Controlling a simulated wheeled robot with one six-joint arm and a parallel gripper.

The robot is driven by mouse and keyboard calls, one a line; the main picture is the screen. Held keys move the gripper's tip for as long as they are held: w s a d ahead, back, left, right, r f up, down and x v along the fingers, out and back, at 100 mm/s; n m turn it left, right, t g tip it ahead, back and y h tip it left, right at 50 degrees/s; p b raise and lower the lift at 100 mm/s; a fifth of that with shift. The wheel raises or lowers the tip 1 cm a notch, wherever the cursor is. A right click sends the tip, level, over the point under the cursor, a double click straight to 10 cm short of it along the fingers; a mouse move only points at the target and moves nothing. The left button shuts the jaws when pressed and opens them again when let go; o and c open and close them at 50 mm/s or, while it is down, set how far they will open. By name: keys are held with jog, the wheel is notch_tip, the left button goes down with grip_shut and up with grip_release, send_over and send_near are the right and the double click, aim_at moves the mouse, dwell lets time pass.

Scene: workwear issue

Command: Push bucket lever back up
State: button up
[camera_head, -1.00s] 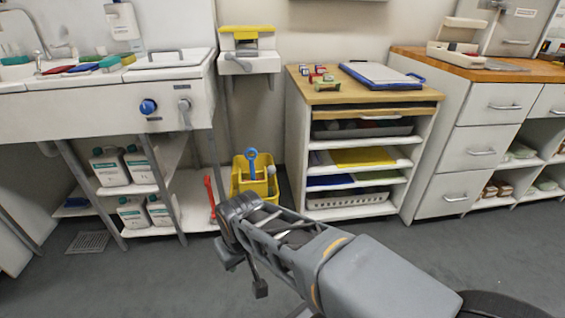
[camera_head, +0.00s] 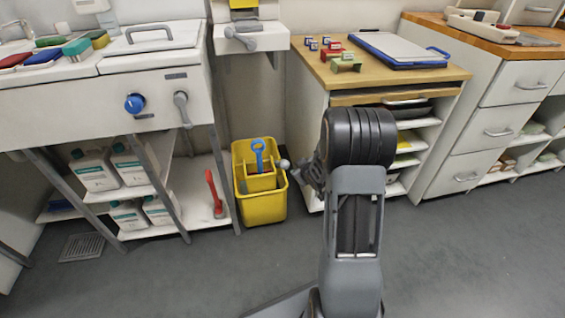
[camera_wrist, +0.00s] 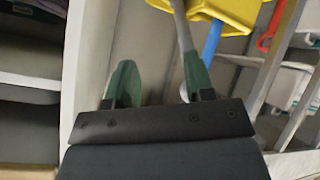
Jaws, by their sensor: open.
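The yellow bucket (camera_head: 264,207) stands on the floor between the sink unit and the small cabinet. A grey lever with a round knob (camera_head: 283,164) sticks out at its upper right, beside the blue handle (camera_head: 258,152). My gripper (camera_head: 309,174) is just right of the knob, partly hidden behind my arm. In the wrist view my gripper (camera_wrist: 160,82) is open, with two green fingers apart. There a grey rod, seemingly the lever (camera_wrist: 181,25), runs down to the right finger's tip. Whether they touch I cannot tell. The yellow bucket (camera_wrist: 228,10) shows at the top.
The small cabinet (camera_head: 312,100) stands close on the right of my gripper. A sink unit (camera_head: 75,105) with lower shelves holding white bottles and a red tool (camera_head: 214,193) is on the left. A wall-mounted white fixture (camera_head: 243,45) hangs above the bucket. The front floor is clear.

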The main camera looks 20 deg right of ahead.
aim_at(283, 164)
notch_tip(283, 164, down, 5)
jog(key=w+d+n+t+y, duration=0.1)
jog(key=n+t+y, duration=0.2)
jog(key=t+y, duration=0.15)
jog(key=s+f+n+t+y+p, duration=0.1)
jog(key=s+n+t+y+p, duration=0.1)
jog(key=s+t+y, duration=0.35)
jog(key=shift+h, duration=0.3)
jog(key=b+x, duration=0.1)
jog(key=x, duration=0.3)
jog(key=b+x, duration=0.1)
jog(key=x, duration=0.3)
jog(key=a+b+x, duration=0.1)
jog(key=x, duration=0.4)
jog(key=shift+s+f, duration=0.1)
jog(key=shift+s, duration=0.15)
grip_shut()
